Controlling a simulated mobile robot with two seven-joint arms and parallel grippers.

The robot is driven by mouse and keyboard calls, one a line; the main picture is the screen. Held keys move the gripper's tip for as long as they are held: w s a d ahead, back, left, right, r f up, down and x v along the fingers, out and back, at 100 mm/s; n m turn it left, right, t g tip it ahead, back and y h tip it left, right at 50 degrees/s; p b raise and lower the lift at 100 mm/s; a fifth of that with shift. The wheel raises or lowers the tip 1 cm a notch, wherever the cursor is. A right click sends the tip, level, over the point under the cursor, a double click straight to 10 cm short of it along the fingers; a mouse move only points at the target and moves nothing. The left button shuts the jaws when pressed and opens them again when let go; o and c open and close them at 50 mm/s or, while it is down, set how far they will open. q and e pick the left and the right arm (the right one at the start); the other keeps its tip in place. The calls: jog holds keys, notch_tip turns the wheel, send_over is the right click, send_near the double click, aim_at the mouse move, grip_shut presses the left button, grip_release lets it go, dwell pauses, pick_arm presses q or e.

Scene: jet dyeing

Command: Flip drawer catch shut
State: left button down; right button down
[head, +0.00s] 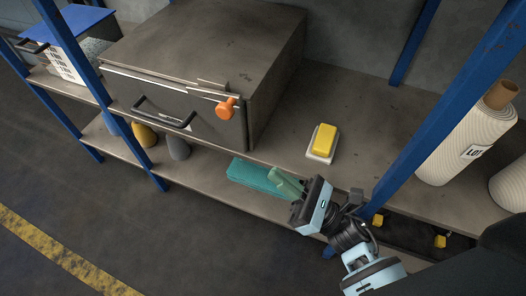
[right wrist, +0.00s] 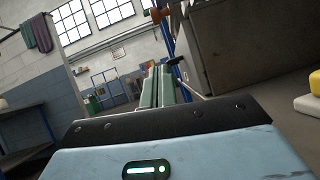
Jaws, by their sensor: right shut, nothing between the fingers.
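A grey metal cabinet (head: 215,45) stands on the shelf with a drawer (head: 160,112) in its front. The drawer has a black bar handle (head: 163,113), and an orange catch (head: 227,107) sits near its upper right corner. I cannot tell whether the drawer is fully in. My right gripper (head: 280,179) has green fingers, closed together and empty. It is in front of the shelf, below and right of the catch, apart from it. In the right wrist view the shut fingers (right wrist: 158,86) point forward, with the orange catch (right wrist: 156,14) beyond them at the top. My left gripper is not visible.
A yellow block on a white dish (head: 322,143) is right of the cabinet. Blue posts (head: 430,110) frame the shelf. A yarn cone (head: 465,140) stands at the right. A teal box (head: 252,175) and several cones (head: 145,134) are on the lower shelf. The floor in front is clear.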

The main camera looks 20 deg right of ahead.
jog(key=d+r+p+x, duration=0.1)
jog(key=r+x, duration=0.1)
jog(key=x, duration=1)
jog(key=shift+s+r, duration=0.25)
jog(key=shift+s, duration=0.1)
